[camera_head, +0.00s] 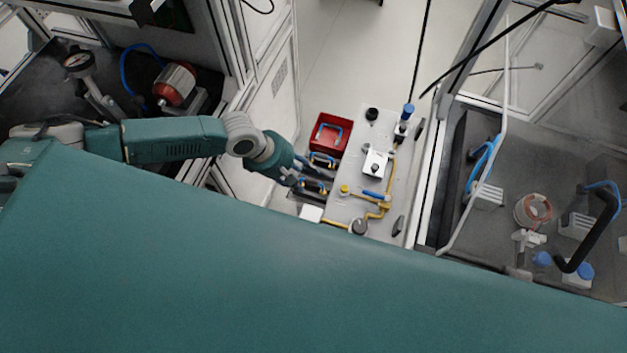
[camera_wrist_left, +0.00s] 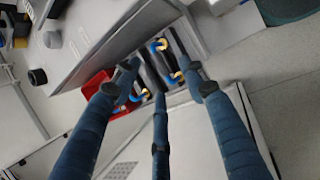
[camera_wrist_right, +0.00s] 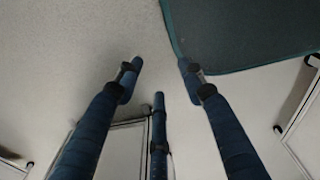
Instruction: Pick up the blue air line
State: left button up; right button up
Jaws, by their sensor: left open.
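Short curved blue lines with brass-coloured ends lie in dark slots of a holder at the left edge of the grey bench. One blue line (camera_head: 322,157) is at the far slot and another (camera_head: 312,186) nearer. They also show in the left wrist view, one blue line (camera_wrist_left: 158,44) at the far end. Another blue line (camera_head: 329,131) lies in the red bin. I cannot tell which is the one named. My left gripper (camera_head: 316,177) is open just above the holder, its fingers (camera_wrist_left: 162,78) apart and empty. My right gripper (camera_wrist_right: 160,72) is open and empty above bare floor.
The red bin (camera_head: 318,146) stands beyond the holder. The grey bench (camera_head: 345,207) carries yellow pipework (camera_head: 375,215), a white box (camera_head: 375,163) and a blue-capped fitting (camera_head: 407,111). Glass-walled cabinets stand at left and right. Floor (camera_head: 350,70) behind the bench is clear.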

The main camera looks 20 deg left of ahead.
aim_at(312, 180)
pick_arm(q)
jog(key=shift+x, duration=0.75)
jog(key=x, duration=0.5)
jog(key=shift+w, duration=0.3)
jog(key=shift+f, duration=0.1)
grip_shut()
pick_arm(e)
jog(key=shift+s+a, duration=0.25)
jog(key=shift+s, duration=0.05)
